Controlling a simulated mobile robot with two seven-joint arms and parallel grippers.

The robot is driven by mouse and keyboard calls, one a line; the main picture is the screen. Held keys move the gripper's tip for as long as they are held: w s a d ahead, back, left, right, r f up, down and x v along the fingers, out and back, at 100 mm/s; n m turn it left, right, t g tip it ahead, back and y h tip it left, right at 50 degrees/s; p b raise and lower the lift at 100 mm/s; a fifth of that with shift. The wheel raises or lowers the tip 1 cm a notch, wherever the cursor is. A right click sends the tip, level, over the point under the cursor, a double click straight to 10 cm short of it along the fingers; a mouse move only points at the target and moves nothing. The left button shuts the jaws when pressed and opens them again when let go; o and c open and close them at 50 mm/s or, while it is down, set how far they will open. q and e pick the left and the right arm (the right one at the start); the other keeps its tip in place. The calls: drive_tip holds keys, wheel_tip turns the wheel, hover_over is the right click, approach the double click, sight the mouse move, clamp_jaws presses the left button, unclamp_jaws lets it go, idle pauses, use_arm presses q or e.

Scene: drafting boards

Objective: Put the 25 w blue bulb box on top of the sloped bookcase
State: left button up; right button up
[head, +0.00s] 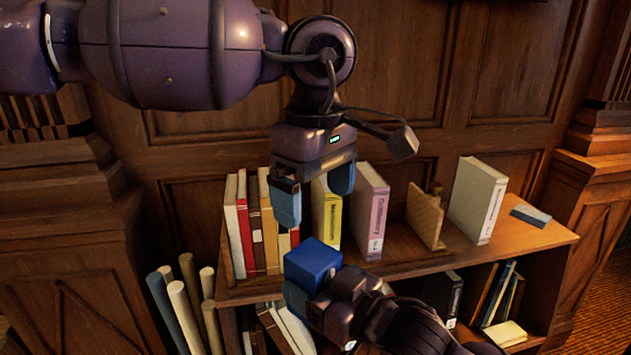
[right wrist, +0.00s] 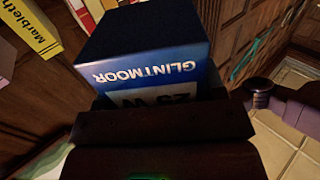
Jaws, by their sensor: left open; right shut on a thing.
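The blue bulb box (head: 312,260) is in my right gripper (head: 305,290), held in front of the bookcase's front edge. In the right wrist view the box (right wrist: 150,50) fills the middle, with "GLINTMOOR" and a partly covered "25 W" label upside down. The right fingers are shut on its lower part. The bookcase (head: 515,240) has a wooden top with books standing on it. My left gripper (head: 314,193) is open and empty, pointing down above the top, close to the books at its left part.
Red, white and yellow books (head: 250,225), a pink dictionary (head: 371,210), a wooden bookend (head: 425,215) and a white book (head: 477,200) stand on top. A small blue-grey block (head: 530,215) lies at the right end. Rolled tubes (head: 180,305) stand at left.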

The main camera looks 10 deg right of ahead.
sight(315, 253)
use_arm(q)
wheel_tip(315, 253, down, 11)
drive_tip(key=shift+r, duration=0.15)
idle(0.4)
drive_tip(key=c, duration=1)
use_arm(e)
drive_tip(key=o, duration=1)
